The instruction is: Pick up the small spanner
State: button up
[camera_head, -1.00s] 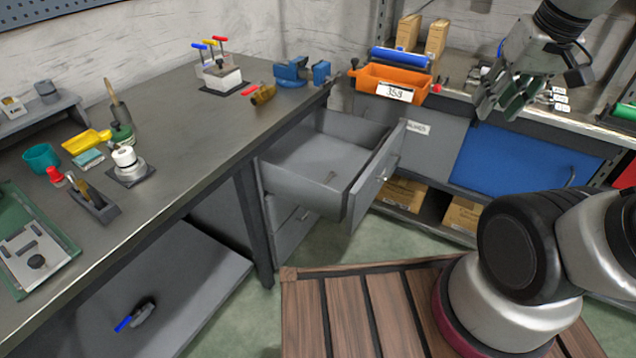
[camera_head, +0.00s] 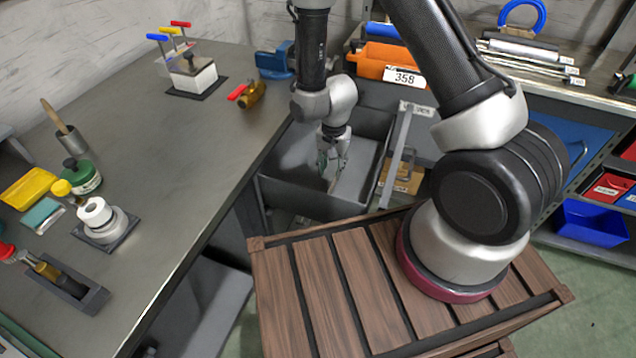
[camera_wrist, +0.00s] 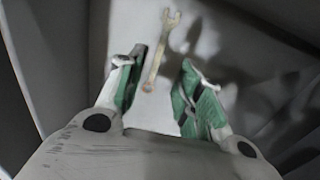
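The small spanner (camera_wrist: 161,52) lies on the pale floor of the open drawer (camera_head: 282,190). In the wrist view its open jaw points away from my gripper and its shank reaches back between the fingers, nearer the left one. My gripper (camera_wrist: 164,62) is open, its green-padded fingers apart with nothing clasped. In the head view my gripper (camera_head: 332,172) points down inside the drawer, and the spanner cannot be made out clearly beside the fingers. The wrist view does not show how high the fingertips are above the drawer floor.
The drawer walls surround my gripper. The workbench (camera_head: 190,170) is at the left, with a red-handled brass valve (camera_head: 251,95) and a blue vice (camera_head: 275,64) near the drawer.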

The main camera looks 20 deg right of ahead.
aim_at(330, 191)
jog(key=f, duration=0.3)
jog(key=shift+a+f, duration=0.25)
jog(key=shift+f, duration=0.05)
jog(key=shift+w+d+f, duration=0.1)
jog(key=shift+f, duration=1.3)
jog(key=shift+d+f, duration=0.1)
jog(key=shift+f, duration=1.3)
jog(key=shift+f, duration=0.1)
jog(key=shift+c, duration=0.2)
grip_shut()
